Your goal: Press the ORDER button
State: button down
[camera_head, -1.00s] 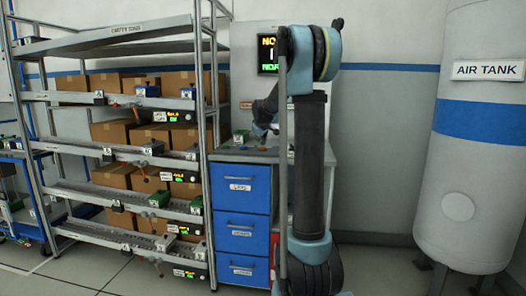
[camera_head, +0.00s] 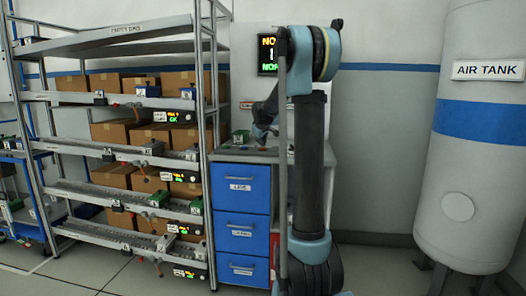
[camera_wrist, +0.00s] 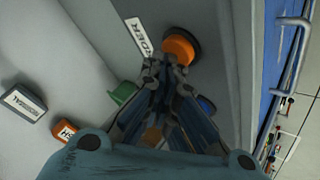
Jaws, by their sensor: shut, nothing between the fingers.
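The ORDER button is a round orange cap (camera_wrist: 181,46) on a dark base in the wrist view. It sits on the grey bench top near its edge, beside a white label (camera_wrist: 138,36) reading "ORDER", partly cut off. My gripper (camera_wrist: 167,64) is shut and empty, with its fingertips at the near side of the orange cap. I cannot tell whether they touch it. In the head view my gripper (camera_head: 262,132) is low over the bench top; the button is too small and obscured there to make out clearly.
Near my fingers are a green part (camera_wrist: 122,92) and a blue part (camera_wrist: 207,104). A labelled dark block (camera_wrist: 24,103) and an orange block (camera_wrist: 65,130) lie to the left. Blue drawers (camera_head: 241,188) stand under the bench, a carton rack (camera_head: 110,148) left, an air tank (camera_head: 470,160) right.

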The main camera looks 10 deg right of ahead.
jog(key=shift+f, duration=0.2)
jog(key=shift+r, duration=0.2)
dwell(0.4)
jog(key=shift+r, duration=0.7)
jog(key=shift+r, duration=2.5)
